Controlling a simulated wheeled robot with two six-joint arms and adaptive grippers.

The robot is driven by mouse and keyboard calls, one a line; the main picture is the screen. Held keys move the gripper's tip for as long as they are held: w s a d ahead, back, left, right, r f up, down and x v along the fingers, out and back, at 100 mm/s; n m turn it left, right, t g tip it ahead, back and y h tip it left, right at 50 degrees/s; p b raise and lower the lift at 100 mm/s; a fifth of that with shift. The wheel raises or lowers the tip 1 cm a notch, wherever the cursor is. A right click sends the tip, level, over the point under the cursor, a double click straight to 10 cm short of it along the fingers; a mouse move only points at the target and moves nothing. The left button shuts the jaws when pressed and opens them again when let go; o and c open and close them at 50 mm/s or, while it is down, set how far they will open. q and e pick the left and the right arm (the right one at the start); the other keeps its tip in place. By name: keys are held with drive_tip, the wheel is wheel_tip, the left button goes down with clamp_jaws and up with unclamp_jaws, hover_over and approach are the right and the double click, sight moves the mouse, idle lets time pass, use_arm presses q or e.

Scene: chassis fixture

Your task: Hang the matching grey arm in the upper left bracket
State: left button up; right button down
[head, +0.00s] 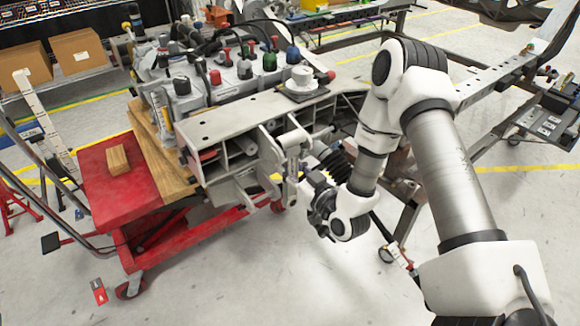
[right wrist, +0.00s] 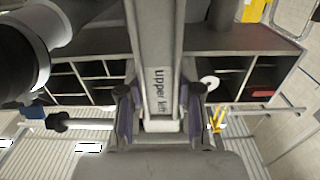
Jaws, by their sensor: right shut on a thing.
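The bar stands roughly upright in front of the grey chassis fixture (head: 232,112). The fixture's open compartments also show behind it in the wrist view (right wrist: 232,38). I cannot tell whether the bar's upper end touches the fixture. I cannot make out which part is the upper left bracket. My left gripper is out of view.
The fixture rests on wooden beams (head: 160,160) on a red cart (head: 120,185), with a small wood block (head: 118,158) on it. Several colour-capped parts and a white round part (head: 302,78) stand on top.

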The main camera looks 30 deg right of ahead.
drive_tip(key=shift+f, duration=0.15)
drive_tip(key=shift+a+f+b, duration=0.1)
drive_tip(key=shift+f+b, duration=0.4)
drive_tip(key=shift+b, duration=0.05)
drive_tip(key=shift+d+f, duration=0.2)
drive_tip(key=shift+f, duration=0.1)
drive_tip(key=shift+a, duration=0.1)
drive_tip(key=c, duration=0.7)
unclamp_jaws()
drive_tip(key=shift+s, duration=0.1)
